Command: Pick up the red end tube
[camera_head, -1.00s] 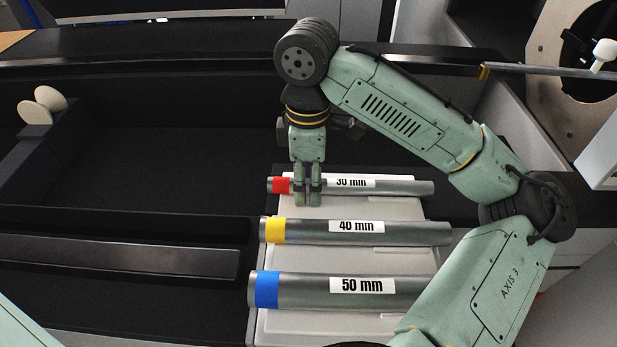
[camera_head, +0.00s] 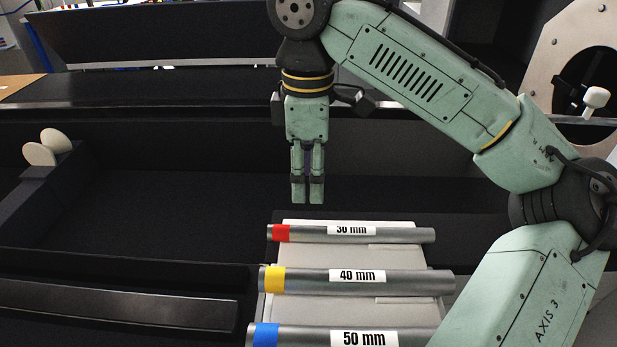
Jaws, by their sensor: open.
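The red end tube (camera_head: 390,235) is a grey metal tube with a red band at its left end and a "30 mm" label. It lies across the far end of the white rack (camera_head: 330,311). My gripper (camera_head: 308,200) points down with its fingers above and apart from the tube, near the stretch between red band and label. The fingers show a narrow gap and hold nothing that I can see.
The yellow-banded 40 mm tube (camera_head: 420,283) and the blue-banded 50 mm tube (camera_head: 415,336) lie nearer on the same rack. A dark, empty tray area (camera_head: 180,200) is at the left. Two pale discs (camera_head: 40,154) stand at its left edge. My arm covers the right side.

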